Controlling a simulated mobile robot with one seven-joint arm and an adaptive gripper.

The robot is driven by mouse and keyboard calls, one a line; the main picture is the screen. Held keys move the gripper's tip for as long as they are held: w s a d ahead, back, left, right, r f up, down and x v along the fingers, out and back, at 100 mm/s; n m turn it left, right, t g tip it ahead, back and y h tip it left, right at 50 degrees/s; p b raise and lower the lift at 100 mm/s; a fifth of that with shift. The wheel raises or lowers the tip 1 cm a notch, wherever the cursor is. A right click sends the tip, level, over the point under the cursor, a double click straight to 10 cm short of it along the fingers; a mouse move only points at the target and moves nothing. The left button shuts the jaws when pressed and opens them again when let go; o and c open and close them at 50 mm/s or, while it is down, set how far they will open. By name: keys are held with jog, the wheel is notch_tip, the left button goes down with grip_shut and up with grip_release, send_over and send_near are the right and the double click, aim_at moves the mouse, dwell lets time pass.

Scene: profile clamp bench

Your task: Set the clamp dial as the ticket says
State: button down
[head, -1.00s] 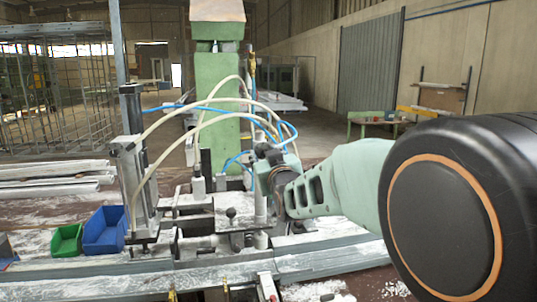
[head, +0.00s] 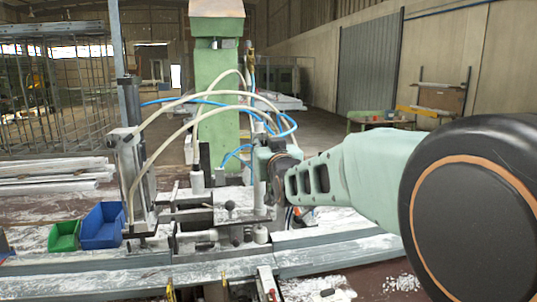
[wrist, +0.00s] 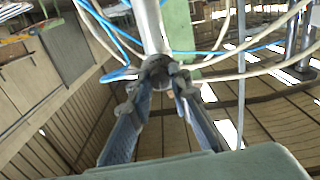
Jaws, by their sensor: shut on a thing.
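My gripper (wrist: 157,76) shows in the wrist view with its two blue-grey fingers converging at their tips. The tips are closed on a small dark round part (wrist: 156,66) at the end of a shiny metal cylinder (wrist: 150,28). I cannot tell whether this part is the clamp dial, and no marks on it are readable. In the head view my wrist is beside the clamp fixture (head: 228,212), right of its middle, and hides the fingertips. No readable ticket shows in either view.
Pale and blue hoses (head: 196,101) loop over the fixture, close to my wrist. A green column (head: 217,95) stands behind it. A blue bin (head: 103,228) and a green bin (head: 64,236) sit at the left. A metal profile (head: 205,271) runs along the front.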

jog(key=m+b, duration=1)
jog(key=b, duration=0.1)
jog(key=shift+b, duration=0.3)
jog(key=shift+r, duration=0.1)
jog(key=c, duration=1.8)
grip_release()
notch_tip(320, 180, up, 10)
